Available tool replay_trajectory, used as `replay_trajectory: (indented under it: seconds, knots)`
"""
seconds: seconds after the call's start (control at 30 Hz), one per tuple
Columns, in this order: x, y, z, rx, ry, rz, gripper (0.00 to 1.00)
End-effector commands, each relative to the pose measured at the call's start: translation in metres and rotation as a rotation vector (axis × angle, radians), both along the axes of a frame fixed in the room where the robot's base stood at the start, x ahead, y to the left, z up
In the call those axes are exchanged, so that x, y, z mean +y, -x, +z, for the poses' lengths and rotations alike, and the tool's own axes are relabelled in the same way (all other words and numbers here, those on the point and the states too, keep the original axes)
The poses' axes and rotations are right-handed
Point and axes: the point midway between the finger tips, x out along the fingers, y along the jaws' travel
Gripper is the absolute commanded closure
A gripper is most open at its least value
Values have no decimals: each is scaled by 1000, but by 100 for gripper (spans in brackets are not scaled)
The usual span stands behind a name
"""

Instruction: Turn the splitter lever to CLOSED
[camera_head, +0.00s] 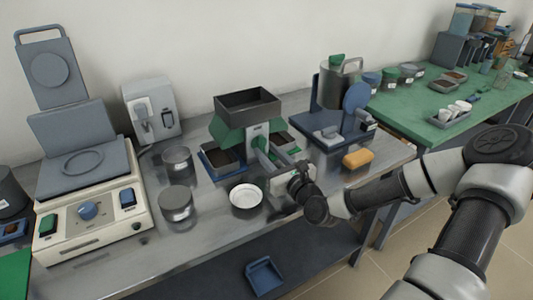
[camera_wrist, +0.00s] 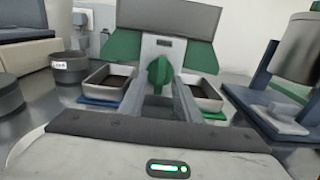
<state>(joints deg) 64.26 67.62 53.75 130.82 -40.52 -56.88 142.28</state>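The splitter has a dark hopper (camera_head: 247,105) on top, green sloped sides and a pale front panel; its front also fills the upper middle of the wrist view (camera_wrist: 166,22). The green lever (camera_wrist: 158,76) is on the front panel, below a small dark label too small to read. It looks about upright; the head view shows a green part there (camera_head: 262,144), partly hidden. My gripper (camera_head: 281,160) is in front of the splitter. In the wrist view my gripper (camera_wrist: 162,98) has its fingers apart, with the lever ahead between them. I see no clear contact.
Dark trays stand either side of the splitter, on the left (camera_wrist: 107,82) and right (camera_wrist: 203,92). A white dish (camera_head: 246,196) and dark tins (camera_head: 176,202) are on the bench to the left.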

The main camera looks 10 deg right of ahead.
Motion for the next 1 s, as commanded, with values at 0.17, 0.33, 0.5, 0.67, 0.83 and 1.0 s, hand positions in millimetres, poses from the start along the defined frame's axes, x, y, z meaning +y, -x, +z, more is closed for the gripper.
replay_trajectory:
  seconds: [0.17, 0.33, 0.5, 0.67, 0.83, 1.0]
  knots:
    - [4, -10, 0, -1, 0, 1, 70]
    - [4, -11, 0, -1, 0, 1, 70]
    - [4, -11, 0, -1, 0, 0, 81]
    - [4, -11, 0, 0, 0, 0, 100]
    - [4, -11, 0, -2, 5, 0, 100]
    - [4, -11, 0, -13, 40, 0, 100]
